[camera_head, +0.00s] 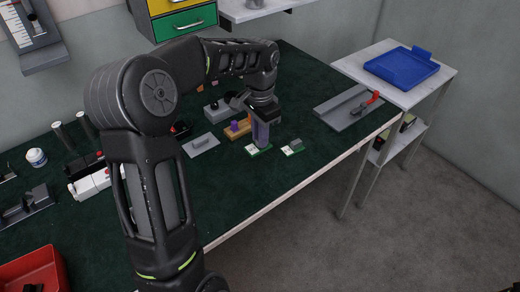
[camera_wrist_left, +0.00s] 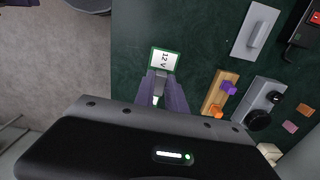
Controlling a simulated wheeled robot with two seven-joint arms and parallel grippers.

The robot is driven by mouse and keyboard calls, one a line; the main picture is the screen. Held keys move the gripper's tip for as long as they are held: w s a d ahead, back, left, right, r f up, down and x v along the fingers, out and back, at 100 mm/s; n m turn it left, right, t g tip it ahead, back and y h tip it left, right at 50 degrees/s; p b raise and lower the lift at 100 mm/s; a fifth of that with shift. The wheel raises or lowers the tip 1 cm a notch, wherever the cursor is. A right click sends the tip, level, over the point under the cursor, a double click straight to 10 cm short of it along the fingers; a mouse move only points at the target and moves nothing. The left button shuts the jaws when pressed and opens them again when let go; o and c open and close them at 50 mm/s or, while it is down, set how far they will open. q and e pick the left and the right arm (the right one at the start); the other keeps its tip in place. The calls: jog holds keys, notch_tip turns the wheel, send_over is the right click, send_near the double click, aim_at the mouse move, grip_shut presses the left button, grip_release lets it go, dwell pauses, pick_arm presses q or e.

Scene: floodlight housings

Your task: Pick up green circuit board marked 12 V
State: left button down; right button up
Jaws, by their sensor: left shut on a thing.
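The green circuit board (camera_wrist_left: 163,61) shows a white label reading 12 V in the left wrist view. In the head view the same board (camera_head: 251,149) is at the table near its front edge, its far part hidden by my fingers. My left gripper (camera_head: 261,144) points down with purple fingers shut on the board; in the left wrist view the fingers (camera_wrist_left: 163,98) close on its near part. I cannot tell whether the board touches the table. A second small green board (camera_head: 292,147) with a grey block lies just to the right.
A wooden block (camera_head: 237,130) with purple and orange pieces stands close behind-left of the gripper. A grey plate with a handle (camera_head: 201,144) lies further left. A grey tray (camera_head: 345,110) with a red-handled tool lies right. A blue tray (camera_head: 400,65) sits on the side stand.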

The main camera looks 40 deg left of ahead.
pick_arm(q)
jog(key=shift+r, duration=0.65)
